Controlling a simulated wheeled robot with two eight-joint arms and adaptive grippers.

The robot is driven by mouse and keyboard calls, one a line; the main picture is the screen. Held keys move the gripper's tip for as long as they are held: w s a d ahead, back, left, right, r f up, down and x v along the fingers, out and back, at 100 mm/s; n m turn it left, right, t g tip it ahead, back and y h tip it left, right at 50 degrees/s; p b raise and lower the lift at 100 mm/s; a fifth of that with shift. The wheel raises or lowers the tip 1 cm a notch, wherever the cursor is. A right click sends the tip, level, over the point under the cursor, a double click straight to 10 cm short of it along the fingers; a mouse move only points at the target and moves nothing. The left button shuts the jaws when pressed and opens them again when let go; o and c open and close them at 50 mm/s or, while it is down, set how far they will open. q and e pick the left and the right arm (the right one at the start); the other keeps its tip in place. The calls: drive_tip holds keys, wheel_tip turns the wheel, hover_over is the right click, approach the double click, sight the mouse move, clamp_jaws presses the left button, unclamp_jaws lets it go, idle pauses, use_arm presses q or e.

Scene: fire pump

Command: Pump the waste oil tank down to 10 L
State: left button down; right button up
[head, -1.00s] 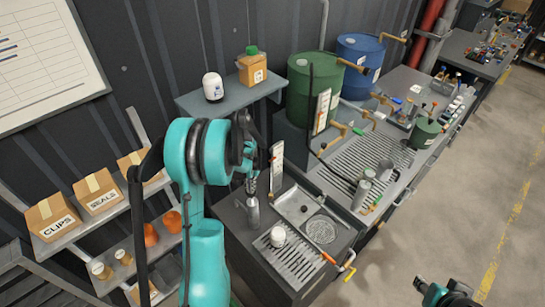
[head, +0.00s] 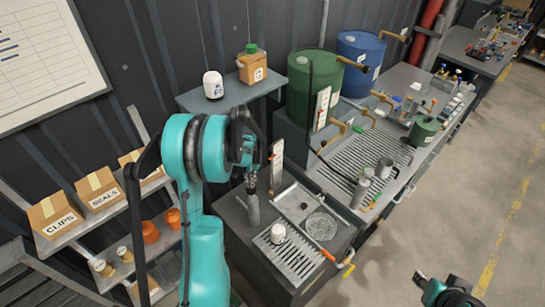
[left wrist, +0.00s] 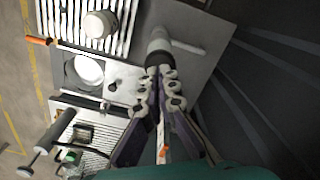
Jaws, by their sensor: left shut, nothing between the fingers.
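My left gripper (head: 251,187) is shut and empty, just above a grey upright cylinder (head: 253,211) on the dark cabinet (head: 232,238). In the left wrist view the fingertips (left wrist: 160,78) are close to the end of the grey cylinder (left wrist: 158,45); I cannot tell whether they touch it. A white scale strip (head: 277,163) with an orange mark stands behind the gripper; its reading is too small to tell. My right gripper (head: 446,291) is at the bottom right, partly cut off, and its jaws are unclear. No label shows which vessel is the waste oil tank.
A white jar (head: 278,232) stands on the cabinet's slotted grate, near a round strainer (head: 320,226). Green (head: 312,85) and blue (head: 360,62) drums stand behind the long bench. The floor at right is clear.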

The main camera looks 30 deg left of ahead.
sight(252, 192)
use_arm(q)
drive_tip(key=shift+f, duration=0.15)
idle(0.4)
drive_tip(key=shift+f, duration=3.25)
drive_tip(key=shift+r, duration=0.1)
drive_tip(key=shift+r+p, duration=1.5)
drive_tip(key=shift+r, duration=1.8)
drive_tip(key=shift+f, duration=0.1)
